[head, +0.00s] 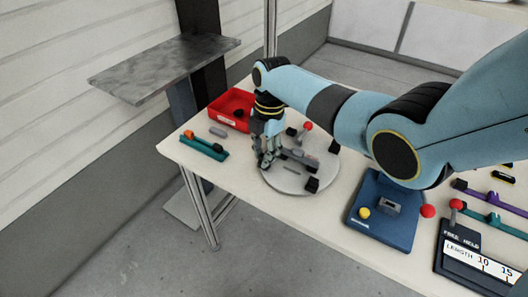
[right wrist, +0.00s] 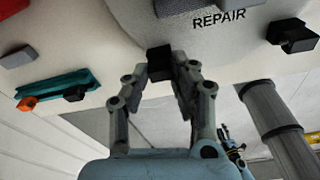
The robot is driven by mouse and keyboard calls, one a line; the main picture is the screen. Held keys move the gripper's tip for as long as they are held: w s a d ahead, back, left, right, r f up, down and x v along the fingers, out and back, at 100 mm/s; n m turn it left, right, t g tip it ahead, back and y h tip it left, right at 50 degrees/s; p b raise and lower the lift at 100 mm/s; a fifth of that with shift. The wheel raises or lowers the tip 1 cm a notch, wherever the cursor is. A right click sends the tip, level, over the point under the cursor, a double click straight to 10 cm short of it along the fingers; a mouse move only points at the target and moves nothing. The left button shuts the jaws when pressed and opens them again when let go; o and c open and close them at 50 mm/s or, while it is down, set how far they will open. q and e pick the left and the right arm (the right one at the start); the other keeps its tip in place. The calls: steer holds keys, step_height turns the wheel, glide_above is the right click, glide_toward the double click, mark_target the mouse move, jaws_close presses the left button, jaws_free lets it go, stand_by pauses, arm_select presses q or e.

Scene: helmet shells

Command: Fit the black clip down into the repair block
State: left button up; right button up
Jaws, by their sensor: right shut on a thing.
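My right gripper (head: 267,160) is over the left part of the round grey disc, pointing down. In the right wrist view its fingers (right wrist: 160,68) are shut on a small black clip (right wrist: 158,60). In the head view the clip is hard to make out among the fingers. A grey block (head: 303,157), which I take for the repair block, stands on the disc just right of the gripper. Part of it shows at the top edge of the right wrist view (right wrist: 185,5), beside the word REPAIR. A small, dark shape that looks like my left gripper (right wrist: 230,145) shows low in that view.
The disc (head: 287,183) also carries black blocks (head: 312,185) at its rim and a red-knobbed lever (head: 307,127). A red bin (head: 229,112), a teal holder (head: 205,147) and a grey piece (head: 217,132) lie left. A blue fixture (head: 383,220) stands right.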

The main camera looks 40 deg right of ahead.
steer(key=shift+f, duration=0.25)
steer(key=o, duration=0.8)
steer(key=shift+o, duration=0.2)
steer(key=shift+r, duration=0.1)
step_height(320, 180, up, 12)
steer(key=d, duration=0.1)
steer(key=shift+d, duration=0.15)
